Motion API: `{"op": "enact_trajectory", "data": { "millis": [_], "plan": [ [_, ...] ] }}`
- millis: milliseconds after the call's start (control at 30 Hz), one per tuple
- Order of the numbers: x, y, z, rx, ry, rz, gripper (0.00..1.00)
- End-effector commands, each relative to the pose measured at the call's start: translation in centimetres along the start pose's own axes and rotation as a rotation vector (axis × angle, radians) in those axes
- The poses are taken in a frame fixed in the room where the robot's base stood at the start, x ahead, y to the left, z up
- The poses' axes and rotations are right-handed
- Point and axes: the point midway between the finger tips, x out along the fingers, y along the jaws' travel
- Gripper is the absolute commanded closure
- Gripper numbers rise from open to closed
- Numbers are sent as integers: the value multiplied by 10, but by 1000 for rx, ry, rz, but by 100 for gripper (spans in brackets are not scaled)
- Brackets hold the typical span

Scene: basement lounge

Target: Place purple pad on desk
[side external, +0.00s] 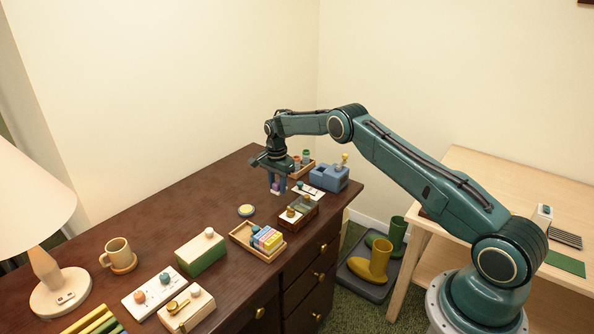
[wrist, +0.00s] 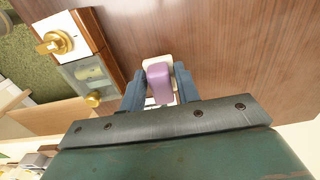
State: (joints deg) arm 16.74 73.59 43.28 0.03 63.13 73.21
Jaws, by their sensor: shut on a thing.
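The purple pad (wrist: 160,84) is a small rounded block between the two fingers of my gripper (wrist: 160,92) in the wrist view. A pale cream piece shows just behind its far end. My gripper (side external: 277,186) is shut on the pad, and in the side view it points down over the far part of the dark wooden desk (side external: 150,228). Only a bit of purple shows between the fingers there. I cannot tell whether the pad touches the desk top.
A wooden tray (side external: 240,237) of coloured blocks and a small drawer box (side external: 300,212) stand in front of my gripper. A blue holder (side external: 330,178) is to its right. A yellow round dish (side external: 246,210) lies nearby.

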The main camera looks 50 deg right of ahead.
Motion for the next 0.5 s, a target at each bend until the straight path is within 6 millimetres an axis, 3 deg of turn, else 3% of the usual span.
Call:
{"op": "enact_trajectory", "data": {
  "millis": [267, 500],
  "plan": [
    [6, 0, 0, 0, 0, 0, 90],
    [33, 0, 0, 0, 0, 1, 90]
  ]
}}
